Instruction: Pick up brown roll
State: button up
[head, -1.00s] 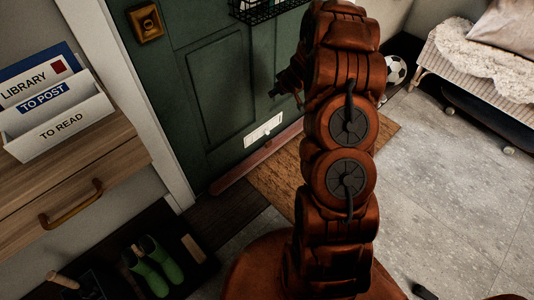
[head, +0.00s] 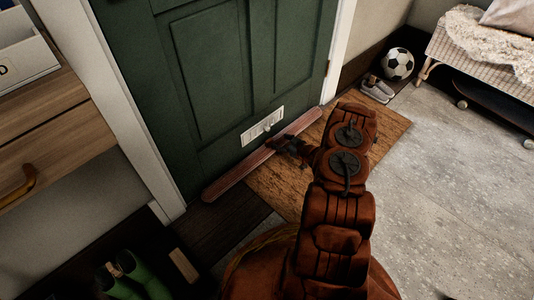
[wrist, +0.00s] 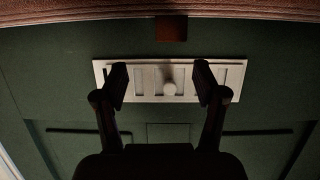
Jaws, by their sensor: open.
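The brown roll (head: 240,172) is a long reddish-brown draught stopper lying along the foot of the green door. In the wrist view, a brown band that looks like the roll (wrist: 60,14) crosses the top edge. My gripper (head: 274,144) is at the roll's middle in the head view and overlaps it there; I cannot tell whether they touch. In the wrist view my gripper (wrist: 160,74) has its two dark fingers spread apart with nothing between them. They overlap the pale letter plate on the door. Part of the roll is hidden behind my gripper in the head view.
The green door (head: 215,80) with its white letter plate (head: 262,127) stands right behind the roll. A brown doormat (head: 280,185) lies in front. Shoes (head: 378,90) and a football (head: 398,63) are at the right. Green boots (head: 150,280) and a wooden drawer unit (head: 60,130) are at the left.

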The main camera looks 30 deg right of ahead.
aim_at(270, 143)
jog(key=f, duration=0.2)
jog(key=b, duration=0.1)
jog(key=shift+s+a+f+t, duration=0.3)
jog(key=shift+s+f, duration=0.05)
jog(key=shift+f, duration=0.05)
jog(key=shift+b+x, duration=0.6)
jog(key=shift+x, duration=0.6)
jog(key=b+x, duration=0.1)
jog(key=x, duration=0.1)
jog(key=a+b+x, duration=0.1)
jog(key=b+x, duration=0.1)
jog(key=shift+w, duration=0.1)
jog(key=shift+w+r, duration=0.1)
jog(key=shift+w, duration=0.3)
grip_shut()
jog(key=shift+r, duration=0.1)
